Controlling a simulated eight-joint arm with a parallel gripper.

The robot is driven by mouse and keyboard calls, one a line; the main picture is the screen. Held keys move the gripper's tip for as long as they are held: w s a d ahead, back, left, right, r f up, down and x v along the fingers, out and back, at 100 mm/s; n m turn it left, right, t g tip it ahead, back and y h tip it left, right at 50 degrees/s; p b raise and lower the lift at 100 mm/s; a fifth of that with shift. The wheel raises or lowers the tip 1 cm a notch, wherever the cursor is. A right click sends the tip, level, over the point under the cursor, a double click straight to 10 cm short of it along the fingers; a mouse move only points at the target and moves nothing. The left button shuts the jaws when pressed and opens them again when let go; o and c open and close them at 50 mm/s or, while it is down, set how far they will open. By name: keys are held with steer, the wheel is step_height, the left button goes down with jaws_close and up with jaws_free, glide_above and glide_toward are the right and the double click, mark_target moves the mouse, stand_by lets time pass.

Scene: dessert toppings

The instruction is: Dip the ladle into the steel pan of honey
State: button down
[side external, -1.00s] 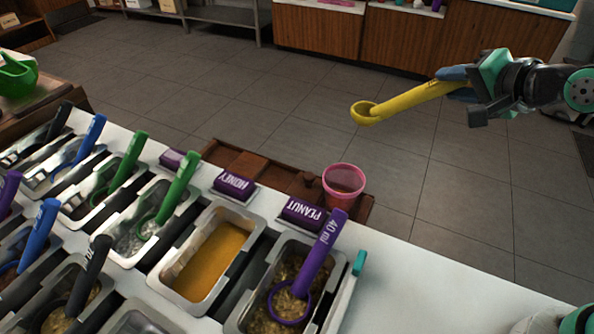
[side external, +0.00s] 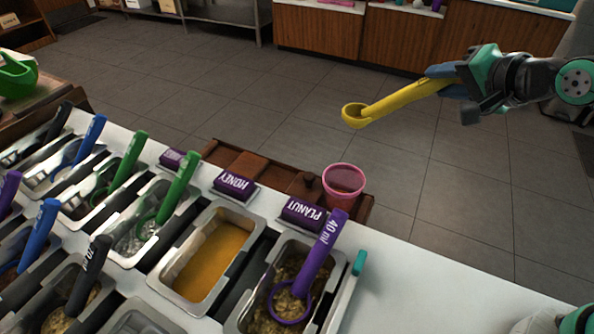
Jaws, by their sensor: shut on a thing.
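My gripper (side external: 467,85) is shut on the handle of a yellow ladle (side external: 400,99). The ladle points left, its bowl (side external: 356,115) lowest, in the air above and beyond the counter. The steel pan of honey (side external: 243,213) is set in the counter at lower centre, with amber honey (side external: 210,262) in it. A purple HONEY label (side external: 234,184) stands behind this pan. The ladle bowl is up and to the right of the pan, well apart from it. Whether the bowl holds anything is too small to tell.
A pan of chopped peanuts (side external: 267,319) with a purple scoop (side external: 320,255) stands right of the honey, behind it a PEANUT label (side external: 304,213). A pink cup (side external: 343,184) stands on a brown tray (side external: 245,148). Several pans with upright scoop handles fill the left. The white counter (side external: 430,290) is clear at right.

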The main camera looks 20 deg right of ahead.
steer(key=s+a+n+g+y, duration=0.1)
steer(key=a+n+g+y, duration=0.2)
steer(key=a+n, duration=0.8)
steer(key=a+n+g+y, duration=0.2)
steer(key=a+y, duration=0.2)
steer(key=a, duration=1.4)
step_height(320, 180, down, 12)
steer(key=s+a, duration=0.1)
steer(key=a, duration=0.1)
steer(key=shift+a, duration=0.3)
steer(key=shift+d+f, duration=0.1)
steer(key=shift+f, duration=0.1)
stand_by(0.8)
steer(key=shift+w+d+f+m+y, duration=0.2)
steer(key=shift+d+f+m+y, duration=0.1)
steer(key=shift+d+f+y, duration=0.15)
steer(key=shift+w+d+f, duration=0.1)
steer(key=shift+d, duration=0.05)
stand_by(1.4)
steer(key=shift+w+d+f+m+g+y, duration=0.2)
steer(key=shift+d+f+m+g+y, duration=0.15)
steer(key=shift+d+f+y, duration=0.25)
